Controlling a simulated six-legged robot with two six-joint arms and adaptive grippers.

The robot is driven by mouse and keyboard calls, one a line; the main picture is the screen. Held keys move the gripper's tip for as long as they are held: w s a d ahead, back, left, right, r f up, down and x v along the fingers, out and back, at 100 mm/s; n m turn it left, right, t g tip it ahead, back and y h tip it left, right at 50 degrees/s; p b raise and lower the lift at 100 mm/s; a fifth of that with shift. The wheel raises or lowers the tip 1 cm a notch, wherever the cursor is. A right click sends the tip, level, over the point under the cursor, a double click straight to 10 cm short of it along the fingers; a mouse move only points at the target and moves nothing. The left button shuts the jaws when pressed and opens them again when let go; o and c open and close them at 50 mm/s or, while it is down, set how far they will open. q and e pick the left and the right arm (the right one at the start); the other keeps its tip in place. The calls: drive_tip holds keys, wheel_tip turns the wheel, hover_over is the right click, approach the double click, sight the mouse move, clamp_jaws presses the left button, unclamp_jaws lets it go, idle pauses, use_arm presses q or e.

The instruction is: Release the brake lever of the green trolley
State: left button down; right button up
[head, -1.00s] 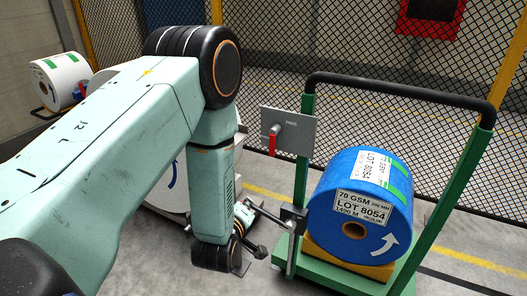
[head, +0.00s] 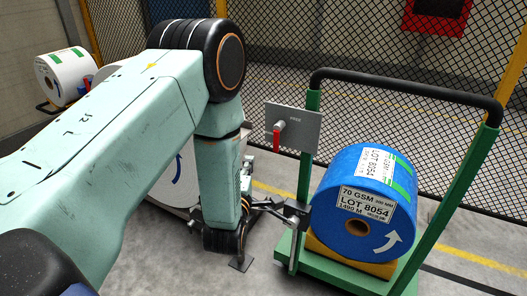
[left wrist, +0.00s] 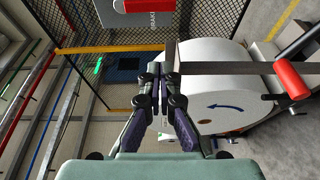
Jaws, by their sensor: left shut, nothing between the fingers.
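The green trolley (head: 452,202) stands at the right with a black top bar and a blue roll (head: 363,190) on its deck. A grey plate (head: 305,124) sits by its left post, and a red lever (head: 277,141) hangs down from it. In the left wrist view the plate (left wrist: 112,16) is at the top with sideways lettering. My left gripper (head: 284,206) is below the plate, beside the lower left post; whether it touches the dark block there I cannot tell. In the left wrist view the gripper (left wrist: 162,70) has its fingers together, holding nothing. My right gripper is not in view.
A large white roll (left wrist: 212,88) lies beyond the left gripper. In the left wrist view a dark bar and a red grip (left wrist: 291,80) cross at the right. Mesh fencing (head: 340,100) stands behind. Floor is clear in front of the trolley.

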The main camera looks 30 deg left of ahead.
sight(278, 137)
use_arm(q)
drive_tip(key=b+x, duration=0.2)
drive_tip(key=x, duration=0.8)
drive_tip(key=d, duration=0.4)
drive_tip(key=shift+s, duration=0.1)
drive_tip(key=shift+a+n, duration=0.1)
drive_tip(key=shift+n, duration=0.2)
